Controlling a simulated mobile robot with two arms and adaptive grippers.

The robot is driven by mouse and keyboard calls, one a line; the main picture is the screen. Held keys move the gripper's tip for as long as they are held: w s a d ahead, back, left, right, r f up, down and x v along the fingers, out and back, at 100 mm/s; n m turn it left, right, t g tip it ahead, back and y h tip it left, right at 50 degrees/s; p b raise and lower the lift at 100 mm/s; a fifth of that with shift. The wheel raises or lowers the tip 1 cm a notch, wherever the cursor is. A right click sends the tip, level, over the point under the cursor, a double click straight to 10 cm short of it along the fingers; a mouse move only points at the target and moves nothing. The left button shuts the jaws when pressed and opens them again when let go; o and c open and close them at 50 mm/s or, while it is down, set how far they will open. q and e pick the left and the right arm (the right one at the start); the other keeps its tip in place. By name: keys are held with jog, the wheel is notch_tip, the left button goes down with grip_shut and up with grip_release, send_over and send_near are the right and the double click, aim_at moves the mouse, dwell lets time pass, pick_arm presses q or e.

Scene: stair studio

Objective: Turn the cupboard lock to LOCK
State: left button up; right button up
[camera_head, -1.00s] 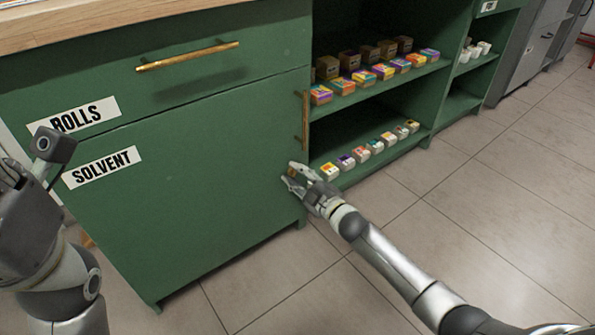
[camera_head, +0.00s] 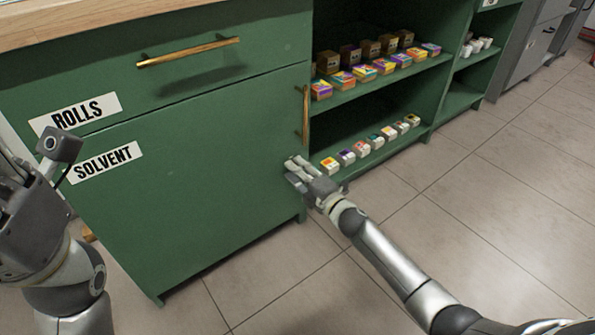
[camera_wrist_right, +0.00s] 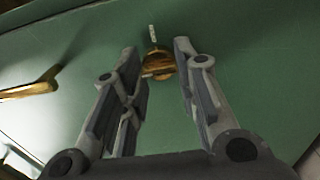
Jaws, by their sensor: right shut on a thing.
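The green cupboard door (camera_head: 200,190) marked SOLVENT is closed. Its brass lock knob (camera_wrist_right: 157,65) shows between the fingertips of my right gripper (camera_wrist_right: 157,50) in the right wrist view. The right gripper is shut on the knob. A small pale mark (camera_wrist_right: 152,34) is just above the knob, too small to read. In the head view my right gripper (camera_head: 293,170) is at the door's right edge, below the vertical brass handle (camera_head: 305,117), and hides the knob. My left gripper (camera_head: 10,170) is at the left picture edge, partly cut off, away from the lock.
A drawer marked ROLLS with a brass handle (camera_head: 188,53) is above the door. Open shelves to the right hold several small boxes (camera_head: 375,68); the lower row (camera_head: 361,148) is close to my right gripper. The tiled floor (camera_head: 470,210) at right is clear.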

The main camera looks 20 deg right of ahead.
jog(key=shift+a, duration=0.1)
dwell(0.3)
jog(key=o, duration=1)
jog(key=shift+o, duration=0.2)
jog(key=v, duration=1.2)
